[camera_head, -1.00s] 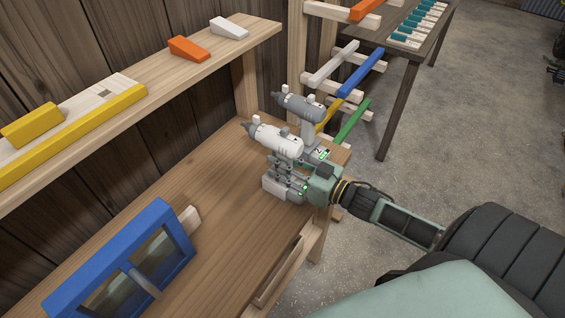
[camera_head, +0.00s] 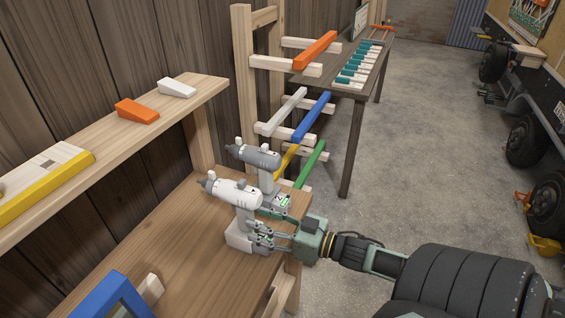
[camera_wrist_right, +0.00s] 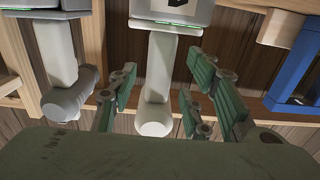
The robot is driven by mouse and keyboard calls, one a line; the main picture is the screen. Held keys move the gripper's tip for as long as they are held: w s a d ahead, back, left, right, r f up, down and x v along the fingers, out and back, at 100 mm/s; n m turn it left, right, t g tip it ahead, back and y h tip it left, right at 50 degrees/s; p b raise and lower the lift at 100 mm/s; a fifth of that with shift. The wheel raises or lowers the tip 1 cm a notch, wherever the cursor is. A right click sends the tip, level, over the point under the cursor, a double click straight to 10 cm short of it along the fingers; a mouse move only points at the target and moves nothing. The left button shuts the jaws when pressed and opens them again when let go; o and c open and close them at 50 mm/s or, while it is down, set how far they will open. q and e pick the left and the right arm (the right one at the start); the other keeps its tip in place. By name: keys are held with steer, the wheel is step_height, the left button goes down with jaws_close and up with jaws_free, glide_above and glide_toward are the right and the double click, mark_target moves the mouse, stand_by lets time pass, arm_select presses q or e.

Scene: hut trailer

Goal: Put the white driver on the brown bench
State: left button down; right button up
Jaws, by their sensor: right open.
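The white driver (camera_head: 236,193) stands upright on its base on the light wooden workbench (camera_head: 180,262). My right gripper (camera_head: 260,236) is open at its handle, reaching in from the right. In the right wrist view the white driver's handle (camera_wrist_right: 160,68) lies between the spread fingers (camera_wrist_right: 158,100), with a gap showing on each side. The dark brown bench (camera_head: 357,106) stands farther back, past the rack. My left gripper is not in view.
A grey driver (camera_head: 256,156) stands close behind the white one. A rack holds colored bars, including a blue bar (camera_head: 312,117). Teal-handled tools (camera_head: 356,70) line the brown bench. A blue frame (camera_head: 112,296) lies on the workbench. Open floor (camera_head: 430,150) is at right.

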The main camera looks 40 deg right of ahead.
steer(key=v, duration=0.6)
steer(key=shift+b, duration=0.3)
steer(key=shift+s, duration=0.2)
